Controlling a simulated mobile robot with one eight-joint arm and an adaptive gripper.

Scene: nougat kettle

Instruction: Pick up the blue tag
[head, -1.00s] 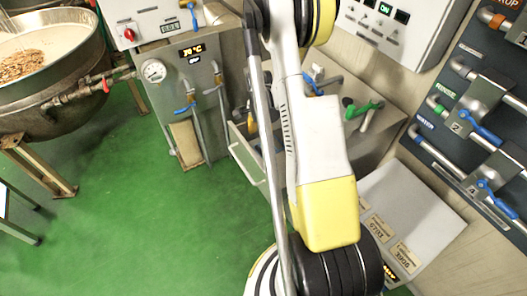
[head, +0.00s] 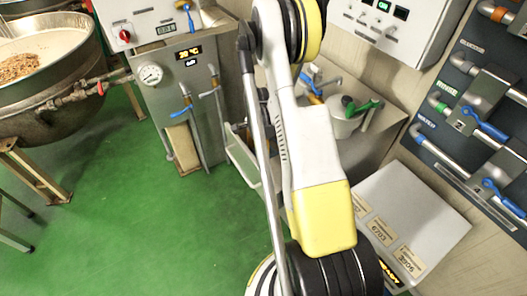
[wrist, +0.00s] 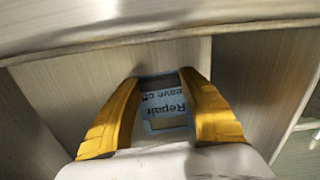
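In the wrist view, a light blue tag (wrist: 165,108) with dark lettering, including "Repair", shows upside down between the two yellow fingers of my gripper (wrist: 163,75). The fingers stand apart, one on each side of the tag. A clear gap lies between the fingertips, and I cannot tell whether either finger touches the tag. A grey metal surface lies behind it. In the head view my white and yellow arm fills the middle, and I cannot make out the gripper or the tag there.
A large kettle (head: 50,105) stands at the left. A grey cabinet with a gauge (head: 149,75) is beside it. A valve panel (head: 455,160) hangs at the right. The green floor (head: 150,230) is clear.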

